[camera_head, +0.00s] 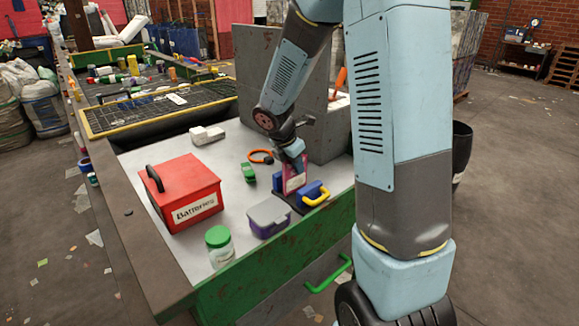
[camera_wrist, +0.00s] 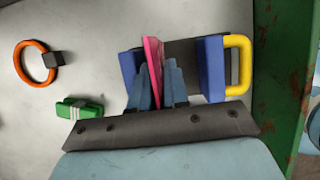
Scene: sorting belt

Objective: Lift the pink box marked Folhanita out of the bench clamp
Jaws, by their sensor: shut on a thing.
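The pink box (camera_head: 294,183) stands on edge in the bench clamp (camera_head: 312,187) near the bench's right edge; its marking is too small to read. In the wrist view the pink box (camera_wrist: 153,62) is a thin upright strip between the clamp's two blue jaws (camera_wrist: 212,68). It is close beside the left jaw, with a wide gap to the right jaw. The clamp has a yellow handle (camera_wrist: 241,62). My gripper (camera_head: 293,162) reaches down from above. In the wrist view its blue-grey fingers (camera_wrist: 157,88) are shut on the pink box, one on each side.
A red batteries box (camera_head: 182,193), a grey-lidded purple container (camera_head: 268,216) and a green-lidded jar (camera_head: 219,246) stand left of the clamp. A green clip-like thing (camera_wrist: 80,108) and an orange ring (camera_wrist: 32,64) lie nearby. A grey block (camera_head: 322,115) rises behind.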

